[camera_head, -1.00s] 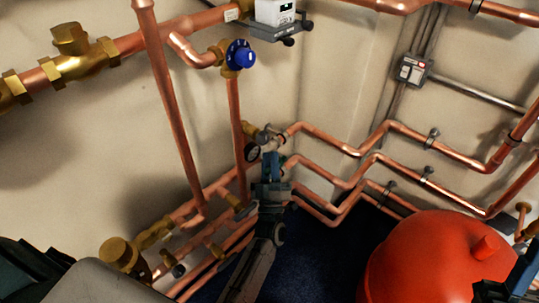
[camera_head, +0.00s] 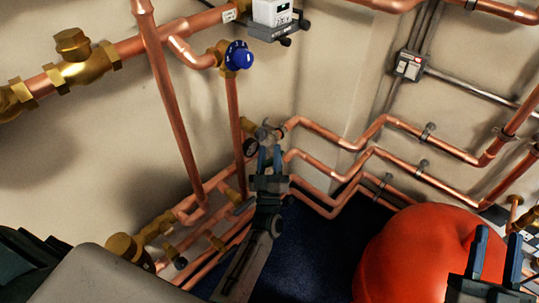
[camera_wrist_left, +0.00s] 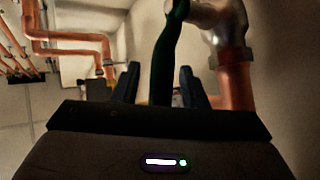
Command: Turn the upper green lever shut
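The green lever (camera_wrist_left: 165,55) shows dark in the left wrist view, hanging from the metal valve body (camera_wrist_left: 212,14) down between my fingers. In the head view the valve (camera_head: 266,132) sits on the upper copper pipe near the wall corner; its lever is hidden or too small to make out there. My left gripper (camera_head: 270,157) is just below this valve, fingers pointing up at it. It is open, with a finger on either side of the lever and visible gaps. My right gripper (camera_head: 495,250) is open and empty at the lower right, in front of the red tank.
The red tank (camera_head: 415,245) fills the lower right. A vertical copper pipe (camera_head: 165,100) and a blue-handled valve (camera_head: 238,56) stand left of and above my left gripper. Bent copper pipes (camera_head: 330,168) run right.

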